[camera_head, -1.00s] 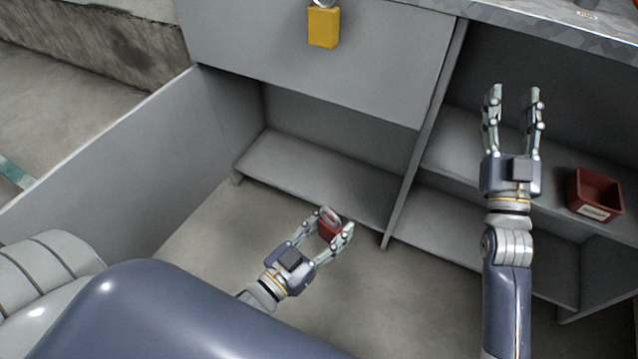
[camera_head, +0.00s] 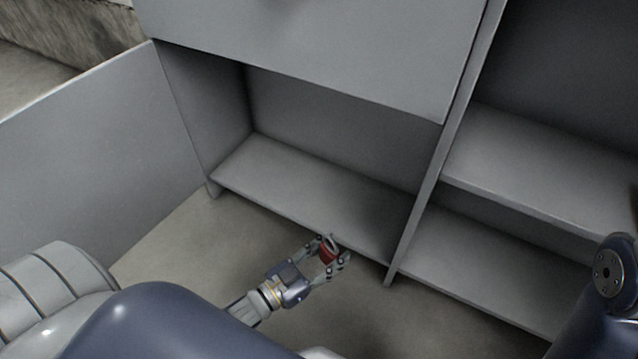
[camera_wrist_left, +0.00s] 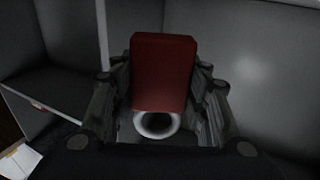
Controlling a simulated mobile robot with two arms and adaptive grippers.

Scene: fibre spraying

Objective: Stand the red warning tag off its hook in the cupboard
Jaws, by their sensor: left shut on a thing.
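The red warning tag (camera_head: 327,257) is between the fingers of my left gripper (camera_head: 332,259), in front of the cupboard's lower left shelf. In the left wrist view the red tag (camera_wrist_left: 163,72) stands up between the two fingers, with a pale ring (camera_wrist_left: 157,124) at its near end. The left gripper is shut on the tag. The cupboard (camera_head: 300,200) is open at the front, with an empty shelf in its left compartment. The hook does not show in the views now. Of my right arm only a link shows at the right edge; its gripper is out of view.
An upright divider (camera_head: 432,170) separates the left compartment from the right-hand shelves (camera_head: 540,165). A grey panel (camera_head: 320,45) hangs over the left compartment's upper part. A side panel (camera_head: 100,160) stands at left. The visible left shelf (camera_head: 300,195) is clear.

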